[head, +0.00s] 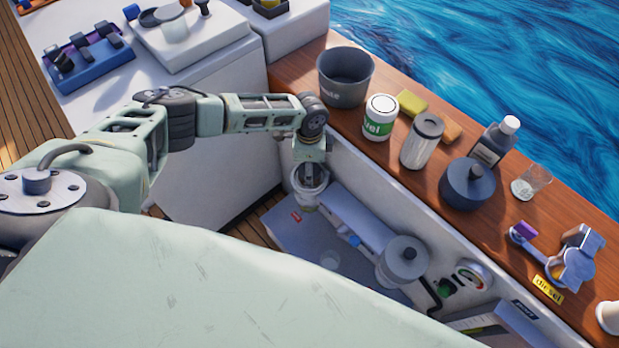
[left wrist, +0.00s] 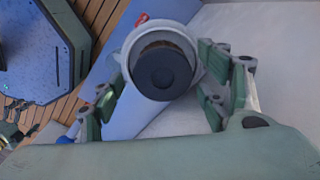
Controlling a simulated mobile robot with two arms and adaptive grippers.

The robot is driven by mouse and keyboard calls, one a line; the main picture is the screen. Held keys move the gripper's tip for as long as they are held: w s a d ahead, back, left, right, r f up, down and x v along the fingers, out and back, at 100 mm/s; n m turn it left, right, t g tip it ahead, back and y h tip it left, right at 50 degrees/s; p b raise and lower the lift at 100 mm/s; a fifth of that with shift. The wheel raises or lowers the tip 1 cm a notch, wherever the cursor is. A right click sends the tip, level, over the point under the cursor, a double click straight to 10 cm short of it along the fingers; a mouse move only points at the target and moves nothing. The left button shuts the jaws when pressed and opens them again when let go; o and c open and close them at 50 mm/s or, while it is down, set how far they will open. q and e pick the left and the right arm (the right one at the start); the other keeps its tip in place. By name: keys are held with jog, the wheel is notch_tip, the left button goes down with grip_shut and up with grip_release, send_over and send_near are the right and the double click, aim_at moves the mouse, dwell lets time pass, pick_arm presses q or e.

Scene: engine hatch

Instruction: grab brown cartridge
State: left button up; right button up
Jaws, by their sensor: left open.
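In the left wrist view, a cylinder with a dark round cap (left wrist: 163,72) and a narrow brown band (left wrist: 160,46) sits inside a pale round housing (left wrist: 130,50). The brown band appears to be the cartridge, mostly hidden by the cap and housing. My left gripper (left wrist: 165,97) is open, with one green finger on each side of the cap. I cannot tell whether the fingers touch the housing. In the head view, my left gripper (head: 309,172) points down over the pale housing (head: 305,200) in the hatch. The cartridge cannot be made out there. My right gripper is not in view.
The hatch also holds a grey round-topped unit (head: 403,258) and a gauge (head: 471,278). On the wooden ledge (head: 300,62) stand a grey bucket (head: 345,80), a fuel can (head: 379,118), a pale cylinder with a dark top (head: 422,142), and a dark pot (head: 467,187). The hatch wall is close beside my gripper.

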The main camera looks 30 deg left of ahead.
pick_arm(q)
jog(key=shift+f, duration=0.1)
jog(key=shift+c, duration=0.2)
jog(key=c, duration=1.6)
